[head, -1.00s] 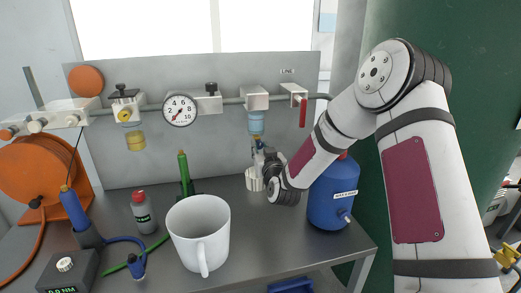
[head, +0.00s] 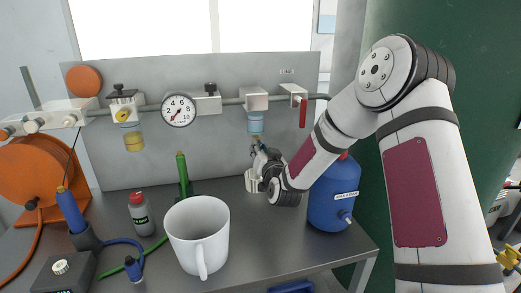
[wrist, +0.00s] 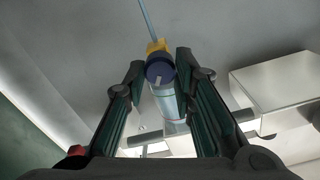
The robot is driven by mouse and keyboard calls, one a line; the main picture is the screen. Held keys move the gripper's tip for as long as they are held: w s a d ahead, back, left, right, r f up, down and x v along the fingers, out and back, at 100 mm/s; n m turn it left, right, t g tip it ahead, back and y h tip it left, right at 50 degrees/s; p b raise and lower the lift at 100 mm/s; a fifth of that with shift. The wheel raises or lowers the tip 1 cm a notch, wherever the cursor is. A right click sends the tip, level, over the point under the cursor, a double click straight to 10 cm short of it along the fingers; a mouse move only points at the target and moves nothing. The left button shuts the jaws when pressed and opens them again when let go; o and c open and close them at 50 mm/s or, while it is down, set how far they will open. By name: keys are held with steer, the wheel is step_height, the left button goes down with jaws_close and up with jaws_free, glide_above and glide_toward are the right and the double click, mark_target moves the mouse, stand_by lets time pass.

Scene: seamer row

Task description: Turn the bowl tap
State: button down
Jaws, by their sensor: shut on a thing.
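The pale blue filter bowl (head: 255,122) hangs from a white block on the pipe along the back panel. The bowl tap is at its lower end; in the wrist view it shows as a dark blue round end with a pale mark (wrist: 160,70), beside a yellow part. My gripper (head: 257,147) is just below the bowl, reaching in from the right. In the wrist view my two fingers (wrist: 159,66) stand on either side of the tap and are shut on it. The exact contact of the fingertips is hard to see.
A blue drum (head: 332,200) is close to my arm on the right. A large white mug (head: 197,235) stands in front. A red-handled valve (head: 302,112) is right of the bowl.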

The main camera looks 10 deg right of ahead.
steer(key=c, duration=1.3)
jaws_free()
steer(key=shift+c, duration=0.2)
steer(key=s, duration=1.2)
steer(key=s+a+r+n+g+p, duration=0.1)
steer(key=s+r+n+g, duration=0.1)
steer(key=s+r+g, duration=0.3)
steer(key=s+r+n+g+p, duration=0.2)
steer(key=s+r, duration=0.1)
steer(key=s, duration=0.4)
steer(key=s+r+g+p, duration=0.1)
steer(key=s+r+g, duration=0.1)
steer(key=s, duration=1.2)
steer(key=s+d+r+g+p, duration=0.1)
steer(key=s+r+g, duration=0.2)
steer(key=s, duration=1.1)
steer(key=shift+s+g, duration=0.15)
steer(key=shift+g, duration=0.75)
